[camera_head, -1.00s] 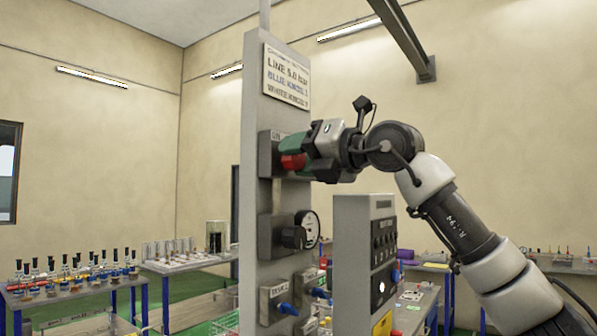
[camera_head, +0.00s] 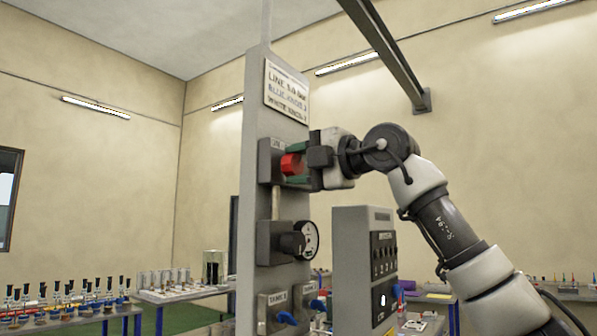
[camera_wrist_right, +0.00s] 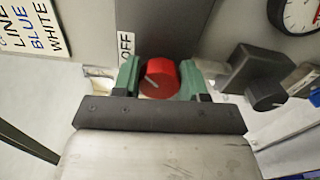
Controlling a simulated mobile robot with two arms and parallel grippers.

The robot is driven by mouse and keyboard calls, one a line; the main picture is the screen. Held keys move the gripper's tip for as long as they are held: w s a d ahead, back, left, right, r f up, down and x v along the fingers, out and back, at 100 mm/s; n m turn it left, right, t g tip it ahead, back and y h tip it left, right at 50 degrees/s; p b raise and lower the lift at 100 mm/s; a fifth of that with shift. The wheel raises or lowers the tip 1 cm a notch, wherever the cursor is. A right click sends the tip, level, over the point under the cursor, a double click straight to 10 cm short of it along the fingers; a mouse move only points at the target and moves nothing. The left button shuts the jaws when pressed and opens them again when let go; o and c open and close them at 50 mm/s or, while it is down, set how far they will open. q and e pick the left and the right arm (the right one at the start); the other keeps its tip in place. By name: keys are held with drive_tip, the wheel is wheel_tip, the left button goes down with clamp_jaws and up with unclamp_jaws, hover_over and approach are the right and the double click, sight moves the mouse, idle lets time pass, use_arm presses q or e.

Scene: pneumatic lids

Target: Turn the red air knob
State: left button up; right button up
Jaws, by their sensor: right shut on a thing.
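The red air knob (camera_head: 291,164) sits on a grey box high on the grey post. In the right wrist view the knob (camera_wrist_right: 160,78) lies between the two green fingers, with a pale pointer mark on its face. My right gripper (camera_head: 298,164) is shut on it, one finger on each side. An "OFF" label (camera_wrist_right: 125,46) shows beside the knob in the wrist view. My left gripper is not in view.
Below the knob are a black knob (camera_head: 291,243) and a round gauge (camera_head: 308,240). Lower down are small boxes with blue handles (camera_head: 287,318). A grey panel with buttons (camera_head: 350,265) stands right of the post, under my right arm. A sign (camera_head: 286,90) is above.

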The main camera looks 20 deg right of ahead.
drive_tip(key=shift+m, duration=0.5)
drive_tip(key=o, duration=0.9)
drive_tip(key=shift+s+d+f+b, duration=0.1)
drive_tip(key=shift+s+d+b, duration=0.25)
drive_tip(key=shift+b, duration=0.2)
drive_tip(key=b+v, duration=0.3)
drive_tip(key=v, duration=0.6)
drive_tip(key=shift+s+d, duration=0.25)
drive_tip(key=shift+s, duration=0.1)
